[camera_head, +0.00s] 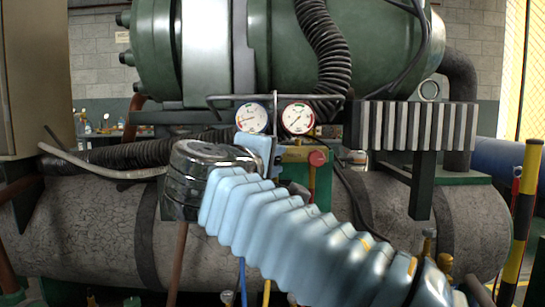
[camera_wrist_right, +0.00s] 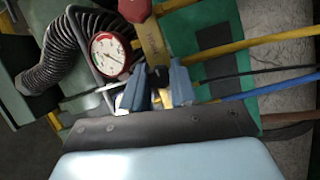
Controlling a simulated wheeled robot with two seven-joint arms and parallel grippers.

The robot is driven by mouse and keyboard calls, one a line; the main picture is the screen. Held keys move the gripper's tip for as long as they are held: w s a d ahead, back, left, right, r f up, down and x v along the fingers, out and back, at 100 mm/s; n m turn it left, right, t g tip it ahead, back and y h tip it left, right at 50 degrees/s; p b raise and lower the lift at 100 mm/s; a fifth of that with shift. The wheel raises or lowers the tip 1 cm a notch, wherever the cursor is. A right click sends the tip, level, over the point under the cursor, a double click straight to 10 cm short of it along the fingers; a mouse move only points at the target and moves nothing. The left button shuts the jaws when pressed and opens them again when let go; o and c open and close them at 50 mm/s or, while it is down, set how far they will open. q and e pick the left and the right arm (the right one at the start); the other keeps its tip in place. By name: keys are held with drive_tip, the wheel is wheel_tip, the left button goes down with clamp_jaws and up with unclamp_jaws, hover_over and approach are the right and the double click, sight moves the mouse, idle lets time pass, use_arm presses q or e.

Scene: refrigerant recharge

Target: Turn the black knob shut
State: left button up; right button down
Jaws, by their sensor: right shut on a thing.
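The black knob (camera_wrist_right: 158,74) shows as a small dark shape between the fingertips of my right gripper (camera_wrist_right: 160,86) in the wrist view. The light blue fingers close on it from both sides, beside the brass manifold body (camera_wrist_right: 153,40). In the head view, my right gripper (camera_head: 268,155) reaches up to the manifold below the two gauges; its wrist and arm cover the knob there. My left gripper is not in view.
A gauge with a blue rim (camera_head: 251,117) and a red-rimmed gauge (camera_head: 298,118) sit just above my gripper. A red knob (camera_head: 317,158) is close on the right. Yellow and blue hoses (camera_wrist_right: 240,93) run from the manifold. A black corrugated hose (camera_head: 325,50) hangs behind.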

drive_tip(key=shift+f+m, duration=0.15)
drive_tip(key=shift+m, duration=0.15)
idle(0.4)
drive_tip(key=c, duration=0.9)
unclamp_jaws()
drive_tip(key=v, duration=1.3)
drive_tip(key=shift+s+r, duration=0.25)
drive_tip(key=shift+s, duration=0.15)
drive_tip(key=shift+a, duration=0.15)
